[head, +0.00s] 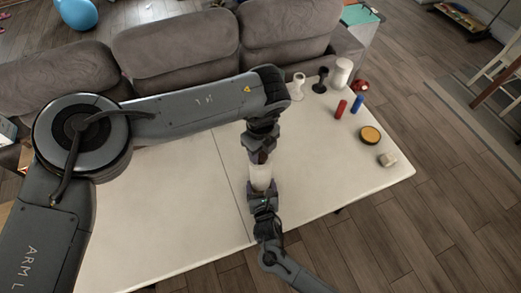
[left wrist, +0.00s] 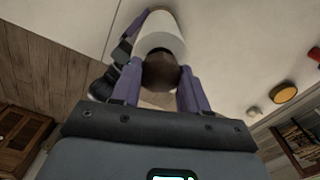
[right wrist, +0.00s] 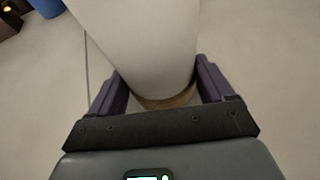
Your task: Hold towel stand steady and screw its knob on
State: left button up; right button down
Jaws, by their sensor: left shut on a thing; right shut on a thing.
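The towel stand with its white roll (head: 261,176) stands on the white table, near the seam. My left gripper (head: 260,156) reaches down from above, shut on the brown knob (left wrist: 160,70) at the top of the roll. In the left wrist view the knob sits between the purple fingers, against the end of the roll. Whether its thread is engaged is hidden. My right gripper (head: 262,190) comes from the near side, shut on the stand. In the right wrist view its fingers straddle the white roll, with a brown part of the stand (right wrist: 168,101) low between them.
On the right of the table (head: 180,205) stand a white holder (head: 298,86), a black holder (head: 321,80), a white cylinder (head: 342,71), a red can (head: 341,108), a blue can (head: 357,103), a yellow-topped tin (head: 370,134) and a beige block (head: 387,159). A grey sofa (head: 175,45) is behind.

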pick_arm(q)
jog(key=shift+m, duration=0.6)
jog(key=o, duration=1.2)
jog(key=shift+o, duration=0.2)
notch_tip(320, 180, up, 12)
pick_arm(e)
grip_release()
jog(key=shift+s, duration=0.1)
